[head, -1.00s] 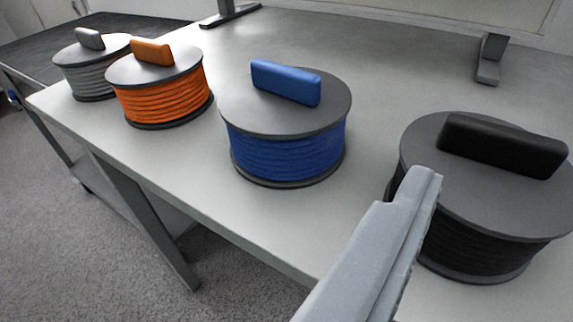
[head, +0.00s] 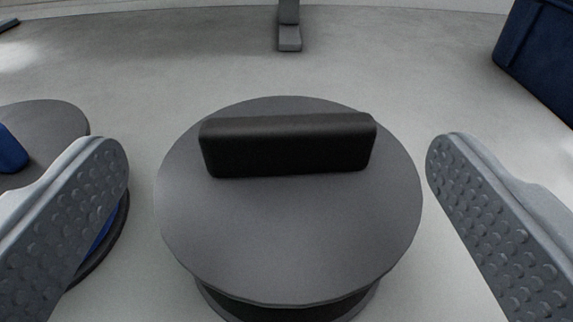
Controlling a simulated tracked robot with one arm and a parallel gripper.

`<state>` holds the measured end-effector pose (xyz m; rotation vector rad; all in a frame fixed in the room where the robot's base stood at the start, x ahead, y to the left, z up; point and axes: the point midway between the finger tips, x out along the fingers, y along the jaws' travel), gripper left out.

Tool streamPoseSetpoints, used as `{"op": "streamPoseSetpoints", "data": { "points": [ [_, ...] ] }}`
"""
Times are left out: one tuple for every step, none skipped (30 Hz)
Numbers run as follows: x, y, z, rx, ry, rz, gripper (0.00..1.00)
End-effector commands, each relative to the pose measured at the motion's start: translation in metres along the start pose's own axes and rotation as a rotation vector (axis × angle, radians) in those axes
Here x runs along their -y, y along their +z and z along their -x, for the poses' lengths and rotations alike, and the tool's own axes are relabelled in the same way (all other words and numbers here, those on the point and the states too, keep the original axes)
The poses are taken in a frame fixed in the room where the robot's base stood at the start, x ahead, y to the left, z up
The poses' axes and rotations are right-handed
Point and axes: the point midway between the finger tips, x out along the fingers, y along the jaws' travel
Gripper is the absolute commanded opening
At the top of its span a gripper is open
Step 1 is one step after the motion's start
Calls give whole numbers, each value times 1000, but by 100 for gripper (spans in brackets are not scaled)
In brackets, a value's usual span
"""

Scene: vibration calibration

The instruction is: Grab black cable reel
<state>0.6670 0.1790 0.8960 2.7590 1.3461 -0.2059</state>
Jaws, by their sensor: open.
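The black cable reel (head: 290,235) stands upright on the grey table, in the middle of the head view. It has a dark grey round top with a black block handle (head: 287,146) across it. My gripper (head: 278,160) is open, with one grey studded finger on each side of the reel. The fingers appear apart from the reel and its handle, and nothing is between them in contact. Most of the cable winding is hidden under the top disc.
The blue cable reel (head: 45,135) stands close on the left, partly behind my left finger. A dark blue box (head: 540,60) is at the far right. A grey stand foot (head: 289,38) is at the back. The table (head: 190,70) behind the reel is clear.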

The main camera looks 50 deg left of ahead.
Motion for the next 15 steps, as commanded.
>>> {"op": "streamPoseSetpoints", "data": {
  "points": [
    [0, 1, -2, 0, -1, 0, 91],
    [0, 1, -4, 0, -1, 0, 91],
    [0, 2, -7, 0, -2, 0, 91],
    [0, 2, -11, 1, -2, 1, 91],
    [-1, 4, -14, 1, -3, 0, 91],
    [-1, 5, -19, 2, -3, 0, 91],
    [-2, 6, -23, 3, -3, -1, 91],
    [-2, 7, -28, 2, -3, -1, 91],
    [-3, 7, -34, 1, -3, -2, 91],
    [-3, 6, -38, 0, -4, -1, 91],
    [-3, 6, -42, -1, -4, 0, 91],
    [-3, 5, -47, -2, -4, 2, 91],
    [-3, 5, -49, -1, -4, 2, 91],
    [-3, 5, -51, -1, -3, 3, 91],
    [-3, 5, -52, 0, -2, 2, 91]
  ]
}}
